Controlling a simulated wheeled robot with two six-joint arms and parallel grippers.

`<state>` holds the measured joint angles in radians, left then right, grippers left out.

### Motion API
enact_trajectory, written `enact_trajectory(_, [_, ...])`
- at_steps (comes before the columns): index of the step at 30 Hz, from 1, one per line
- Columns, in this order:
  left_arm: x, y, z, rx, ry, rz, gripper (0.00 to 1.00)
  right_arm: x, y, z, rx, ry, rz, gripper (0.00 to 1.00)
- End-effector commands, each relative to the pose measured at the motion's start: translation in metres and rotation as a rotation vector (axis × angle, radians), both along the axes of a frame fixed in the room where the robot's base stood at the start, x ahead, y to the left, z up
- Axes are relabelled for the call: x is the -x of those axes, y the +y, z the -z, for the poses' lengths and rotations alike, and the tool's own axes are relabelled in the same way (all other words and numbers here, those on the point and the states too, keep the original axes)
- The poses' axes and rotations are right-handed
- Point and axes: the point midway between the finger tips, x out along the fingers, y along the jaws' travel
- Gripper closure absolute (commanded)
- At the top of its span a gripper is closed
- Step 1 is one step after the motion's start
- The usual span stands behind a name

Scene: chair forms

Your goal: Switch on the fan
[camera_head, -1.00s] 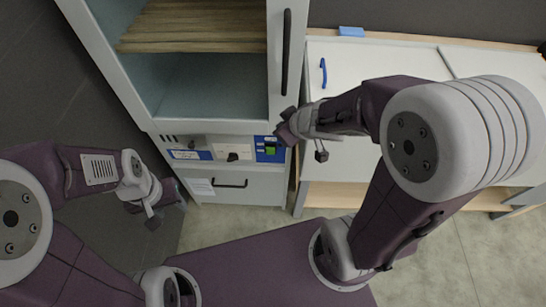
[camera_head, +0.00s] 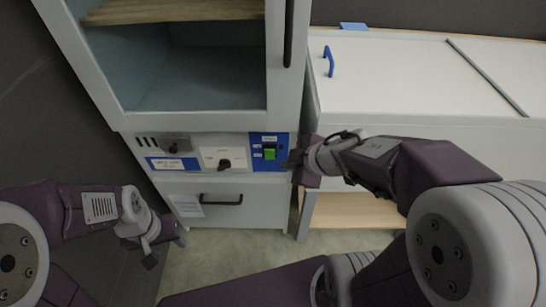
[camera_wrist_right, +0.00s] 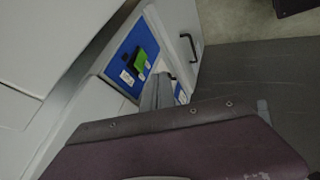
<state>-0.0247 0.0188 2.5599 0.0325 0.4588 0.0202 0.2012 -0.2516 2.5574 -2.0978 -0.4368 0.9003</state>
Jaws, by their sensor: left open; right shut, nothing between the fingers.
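A blue switch panel (camera_head: 269,150) with a green switch (camera_head: 270,154) is on the front of the tall cabinet, below its open compartment. In the right wrist view the green switch (camera_wrist_right: 139,60) stands on the blue panel (camera_wrist_right: 133,48), with a dark part beside it. My right gripper (camera_head: 292,160) is shut and empty, just right of the panel. In the wrist view its fingers (camera_wrist_right: 157,92) point toward the panel near the switch; I cannot tell whether they touch. My left gripper (camera_head: 163,250) is open and empty, low at the left. No fan is seen.
A dark knob (camera_head: 225,163) on a white plate and a labelled plate (camera_head: 172,165) sit left of the panel. A drawer with a black handle (camera_head: 221,199) is below. A white cabinet (camera_head: 420,75) with a blue handle (camera_head: 328,61) stands at the right.

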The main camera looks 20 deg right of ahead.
Motion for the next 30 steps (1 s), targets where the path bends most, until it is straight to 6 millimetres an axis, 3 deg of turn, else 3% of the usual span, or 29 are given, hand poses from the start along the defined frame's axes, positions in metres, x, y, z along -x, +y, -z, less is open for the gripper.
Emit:
enact_trajectory(14, [0.0, 0.0, -0.006, 0.0, 0.0, 0.0, 0.54, -0.028, 0.013, 0.039, -0.001, 0.009, 0.0, 1.0])
enact_trajectory(15, [0.0, 0.0, 0.005, 0.0, -0.001, 0.0, 0.54, -0.035, 0.016, 0.053, -0.001, 0.007, -0.002, 1.0])
enact_trajectory(21, [0.0, 0.0, 0.038, 0.0, 0.001, 0.0, 0.54, -0.06, 0.027, 0.089, 0.001, 0.002, -0.004, 1.0])
enact_trajectory(23, [0.0, 0.0, 0.021, 0.0, 0.001, 0.0, 0.54, -0.072, 0.022, 0.073, 0.001, 0.001, 0.0, 1.0])
enact_trajectory(30, [0.0, 0.0, 0.015, 0.0, 0.0, 0.0, 0.54, -0.095, 0.015, 0.069, 0.0, 0.001, 0.001, 1.0])
